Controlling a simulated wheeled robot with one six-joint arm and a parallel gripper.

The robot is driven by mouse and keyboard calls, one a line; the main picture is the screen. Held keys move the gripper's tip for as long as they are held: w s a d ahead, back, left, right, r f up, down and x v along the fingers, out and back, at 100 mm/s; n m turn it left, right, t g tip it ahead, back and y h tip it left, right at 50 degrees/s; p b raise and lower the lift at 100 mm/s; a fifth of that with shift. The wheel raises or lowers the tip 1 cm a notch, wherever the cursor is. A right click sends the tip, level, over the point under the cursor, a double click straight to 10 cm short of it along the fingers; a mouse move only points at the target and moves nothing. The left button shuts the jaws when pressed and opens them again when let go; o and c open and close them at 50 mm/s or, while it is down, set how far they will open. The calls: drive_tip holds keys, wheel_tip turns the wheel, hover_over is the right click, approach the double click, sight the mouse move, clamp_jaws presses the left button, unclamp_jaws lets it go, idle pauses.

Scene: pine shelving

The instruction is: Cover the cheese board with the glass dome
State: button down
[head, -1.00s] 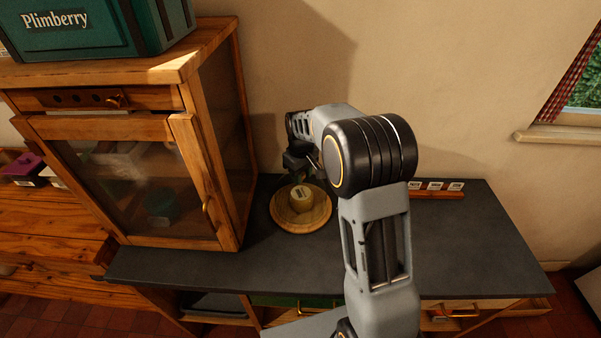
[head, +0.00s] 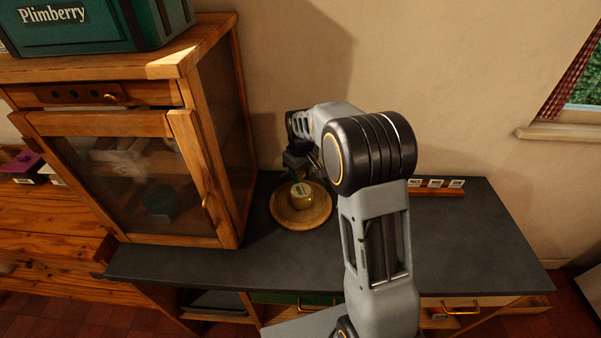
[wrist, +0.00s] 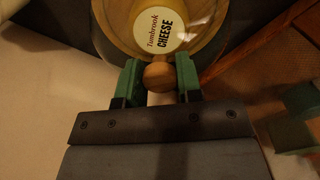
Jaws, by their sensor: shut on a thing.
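The round wooden cheese board (head: 287,217) lies on the dark counter, right of the glass-doored cabinet. A pale yellow cheese (head: 301,196) stands on it; its "Tunbrook Cheese" label also shows in the wrist view (wrist: 167,28). My gripper (head: 299,160) is just above and behind the cheese in the head view. In the wrist view its green fingers (wrist: 160,78) are shut on the round wooden knob (wrist: 160,76) of the glass dome (wrist: 210,42). The clear dome shows around the cheese there, and is barely visible in the head view. I cannot tell whether its rim touches the board.
The wooden cabinet (head: 190,165) stands close on the left, with a green Plimberry box (head: 85,35) on top. A rack with small white cards (head: 436,190) is at the back right. The counter (head: 460,235) is clear on the right.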

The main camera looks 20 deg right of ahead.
drive_tip(key=c, duration=0.7)
unclamp_jaws()
drive_tip(key=shift+f, duration=0.1)
wheel_tip(320, 180, up, 13)
drive_tip(key=b, duration=0.1)
drive_tip(key=s+f+m+t, duration=0.3)
drive_tip(key=s+m+t, duration=0.1)
drive_tip(key=s, duration=1.9)
drive_tip(key=shift+m, duration=0.7)
